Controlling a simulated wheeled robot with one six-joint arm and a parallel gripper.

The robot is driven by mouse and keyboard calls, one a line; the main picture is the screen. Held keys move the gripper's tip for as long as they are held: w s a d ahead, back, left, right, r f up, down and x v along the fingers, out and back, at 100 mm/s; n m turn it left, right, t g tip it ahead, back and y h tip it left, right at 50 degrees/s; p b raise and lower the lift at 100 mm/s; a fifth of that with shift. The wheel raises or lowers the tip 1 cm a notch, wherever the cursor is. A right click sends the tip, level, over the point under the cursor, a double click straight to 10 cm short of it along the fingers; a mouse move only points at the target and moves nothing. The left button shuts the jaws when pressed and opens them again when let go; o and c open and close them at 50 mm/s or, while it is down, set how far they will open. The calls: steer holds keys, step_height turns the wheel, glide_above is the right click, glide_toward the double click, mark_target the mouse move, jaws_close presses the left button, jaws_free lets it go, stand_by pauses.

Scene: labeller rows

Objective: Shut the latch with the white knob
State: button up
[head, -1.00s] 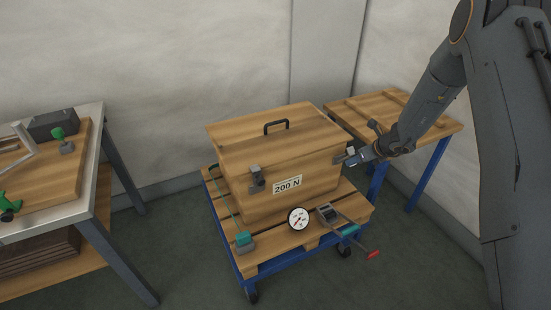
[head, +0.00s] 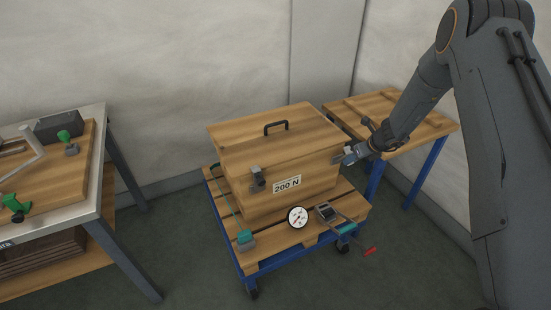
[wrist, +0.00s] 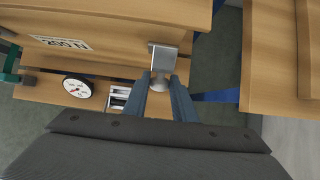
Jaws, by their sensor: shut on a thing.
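A wooden box (head: 235,200) with a lid and a "200 N" label has two metal latches on its front. The right latch (wrist: 163,58) shows in the wrist view as a bright metal plate with a pale knob (wrist: 160,84) at its lower end. My gripper (wrist: 158,88) is shut on that knob, with one finger on each side. In the head view my gripper (head: 349,155) is at the box's front right corner and mostly covers this latch. The left latch (head: 257,178) is apart from my gripper.
The box stands on a wooden pallet top (head: 265,252) of a blue wheeled cart. A round dial (head: 298,217), a handheld meter (head: 327,212) and a teal clamp (head: 246,240) are on it. A wooden table (head: 425,130) stands behind right, a workbench (head: 85,210) at left.

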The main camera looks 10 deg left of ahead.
steer(key=shift+a+r+p, duration=0.1)
steer(key=shift+a+p, duration=0.1)
steer(key=shift+p, duration=0.4)
steer(key=o, duration=0.9)
steer(key=shift+c, duration=0.2)
steer(key=shift+o, duration=0.7)
steer(key=shift+w+d, duration=0.1)
steer(key=shift+r, duration=0.1)
steer(key=s+r+n+g+h+b, duration=0.1)
steer(key=s+r+n+g+b, duration=0.15)
steer(key=s+r+n, duration=1.3)
steer(key=s+d+r+n+h, duration=0.1)
steer(key=s+n, duration=0.3)
steer(key=s, duration=0.4)
steer(key=s+d+r+n+g+h, duration=0.1)
steer(key=s+r+n, duration=0.3)
steer(key=s, duration=0.5)
steer(key=s+d+r+n, duration=0.2)
steer(key=s+n, duration=0.3)
steer(key=s, duration=0.3)
steer(key=shift+s+r+h+p, duration=0.3)
steer(key=shift+s+h+p, duration=0.05)
steer(key=shift+h+p, duration=0.1)
steer(key=shift+g, duration=0.25)
